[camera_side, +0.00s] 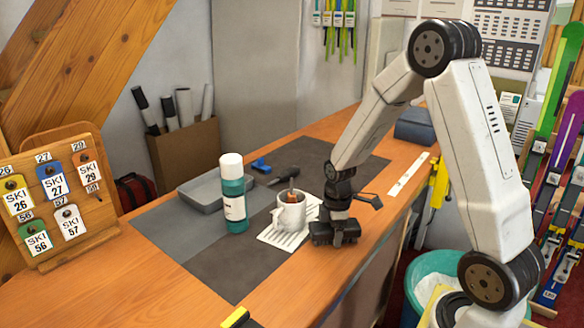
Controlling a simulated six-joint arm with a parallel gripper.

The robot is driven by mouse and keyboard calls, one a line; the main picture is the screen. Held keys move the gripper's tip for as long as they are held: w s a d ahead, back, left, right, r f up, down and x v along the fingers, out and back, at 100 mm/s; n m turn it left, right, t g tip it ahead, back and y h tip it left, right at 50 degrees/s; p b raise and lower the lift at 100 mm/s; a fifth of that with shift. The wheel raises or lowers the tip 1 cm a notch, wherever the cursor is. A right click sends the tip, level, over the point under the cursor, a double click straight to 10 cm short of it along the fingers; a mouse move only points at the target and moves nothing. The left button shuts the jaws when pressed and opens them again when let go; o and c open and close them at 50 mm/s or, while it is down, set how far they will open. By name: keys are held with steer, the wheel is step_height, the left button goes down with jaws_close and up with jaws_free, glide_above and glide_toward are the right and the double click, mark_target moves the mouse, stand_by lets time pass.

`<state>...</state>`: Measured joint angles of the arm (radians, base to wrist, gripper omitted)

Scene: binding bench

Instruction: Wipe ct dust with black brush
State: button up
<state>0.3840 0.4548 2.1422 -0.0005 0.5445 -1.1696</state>
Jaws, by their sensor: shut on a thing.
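My gripper (338,240) points down at the front right edge of the dark mat, low over the bench. It is shut on a dark, blocky thing, which looks like the black brush, though it blends with the dark gripper parts and its outline is unclear. I cannot tell if it touches the surface. No dust can be made out at this size. The dark grey cutting mat (185,222) lies on the orange-brown wooden bench.
A white mug (292,212) with tools in it stands just left of my gripper, on a printed sheet (275,238). A green bottle (235,205) with a white cap and a grey tray (205,190) stand further left. A tag board (60,195) is at far left. The mat's front left is clear.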

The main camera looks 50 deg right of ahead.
mark_target(306, 268)
steer(key=shift+a, duration=6.15)
step_height(306, 268, up, 8)
steer(key=shift+s+d+r, duration=0.1)
steer(key=shift+d+r, duration=0.05)
steer(key=shift+d, duration=0.05)
